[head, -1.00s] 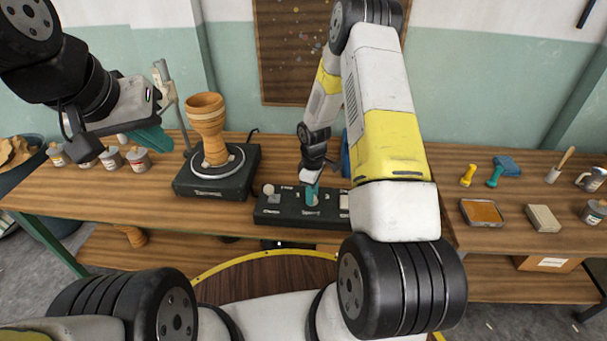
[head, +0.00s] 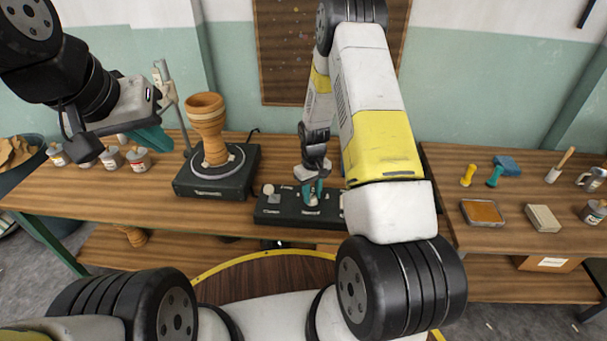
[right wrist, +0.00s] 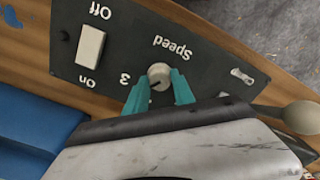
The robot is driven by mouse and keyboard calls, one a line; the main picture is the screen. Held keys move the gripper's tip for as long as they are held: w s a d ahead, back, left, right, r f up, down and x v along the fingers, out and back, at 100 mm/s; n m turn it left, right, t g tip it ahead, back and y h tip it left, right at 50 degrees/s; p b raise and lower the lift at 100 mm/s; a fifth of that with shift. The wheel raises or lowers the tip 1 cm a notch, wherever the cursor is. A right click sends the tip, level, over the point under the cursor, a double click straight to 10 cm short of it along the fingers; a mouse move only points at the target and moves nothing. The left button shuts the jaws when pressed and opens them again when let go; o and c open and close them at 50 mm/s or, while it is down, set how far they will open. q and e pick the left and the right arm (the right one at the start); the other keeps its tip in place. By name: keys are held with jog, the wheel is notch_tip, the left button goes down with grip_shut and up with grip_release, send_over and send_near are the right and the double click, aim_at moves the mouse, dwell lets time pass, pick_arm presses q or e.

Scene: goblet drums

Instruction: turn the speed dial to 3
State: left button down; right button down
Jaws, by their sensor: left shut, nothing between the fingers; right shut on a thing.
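The black control box (head: 268,211) lies on the workbench at the middle. In the right wrist view its round pale speed dial (right wrist: 158,72) sits below the upside-down word "Speed", with a "3" marked to its left. A dark pointer mark shows low on the knob; its exact setting is hard to read. My right gripper (right wrist: 160,90) is shut on the dial, a teal finger on each side; in the head view it (head: 312,195) reaches down onto the box. My left gripper (head: 152,139) is shut and empty, above the bench at the left.
A wooden goblet drum (head: 207,125) stands on a black turntable unit (head: 215,187) left of the box. Several small jars (head: 138,158) stand farther left. The on/off switch (right wrist: 90,46) is beside the dial. A blue object (right wrist: 35,115) lies close to my right gripper.

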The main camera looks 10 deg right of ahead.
aim_at(312, 197)
jog(key=shift+m, duration=2.3)
jog(key=c, duration=1.1)
grip_release()
jog(key=shift+o, duration=0.2)
jog(key=shift+r, duration=0.15)
notch_tip(312, 197, up, 8)
jog(key=shift+f, duration=0.2)
